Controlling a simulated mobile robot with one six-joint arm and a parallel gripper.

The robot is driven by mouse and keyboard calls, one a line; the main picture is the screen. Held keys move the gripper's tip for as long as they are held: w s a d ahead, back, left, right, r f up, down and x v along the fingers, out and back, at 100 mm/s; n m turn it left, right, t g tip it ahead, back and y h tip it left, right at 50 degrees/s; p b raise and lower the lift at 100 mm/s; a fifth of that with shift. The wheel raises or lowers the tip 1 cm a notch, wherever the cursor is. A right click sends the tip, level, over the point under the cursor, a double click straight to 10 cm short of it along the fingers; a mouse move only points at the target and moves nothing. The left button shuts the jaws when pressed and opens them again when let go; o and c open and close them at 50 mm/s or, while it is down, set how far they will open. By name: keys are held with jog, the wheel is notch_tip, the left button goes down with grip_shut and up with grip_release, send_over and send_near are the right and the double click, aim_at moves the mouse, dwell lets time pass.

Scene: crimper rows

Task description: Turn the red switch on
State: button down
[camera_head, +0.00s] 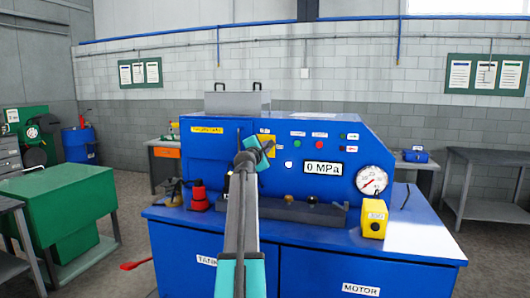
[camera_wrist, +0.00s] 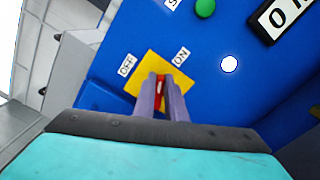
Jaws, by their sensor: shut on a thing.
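The red switch (camera_wrist: 160,91) sits on a yellow plate on the blue machine's front. In the wrist view it shows as a narrow red strip between my fingers, which hide most of it. My gripper (camera_wrist: 161,80) is shut on it. The OFF label (camera_wrist: 127,66) is at the plate's upper left and the ON label (camera_wrist: 181,57) at its upper right; I cannot tell which the switch points to. In the head view my gripper (camera_head: 266,150) covers most of the yellow plate (camera_head: 263,139), and the switch is hidden.
A display (camera_head: 323,168) right of the switch reads 0 MPa. A green button (camera_head: 297,143), a red button (camera_head: 320,144) and a lit white lamp (camera_head: 289,164) are nearby. A gauge (camera_head: 371,180), a yellow box (camera_head: 374,219) and a red bottle-like part (camera_head: 199,196) stand lower down.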

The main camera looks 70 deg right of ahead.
jog(key=shift+s+f+m+b, duration=0.1)
jog(key=shift+f+m+b, duration=0.2)
jog(key=shift+m+b, duration=0.9)
jog(key=shift+s+f+m+b, duration=0.1)
jog(key=shift+f+m+b, duration=0.15)
jog(key=shift+m+b, duration=0.9)
jog(key=shift+m, duration=0.55)
jog(key=c, duration=1.8)
grip_release()
jog(key=shift+a, duration=0.15)
jog(key=a, duration=1.3)
jog(key=shift+s+a, duration=0.25)
jog(key=shift+s, duration=0.1)
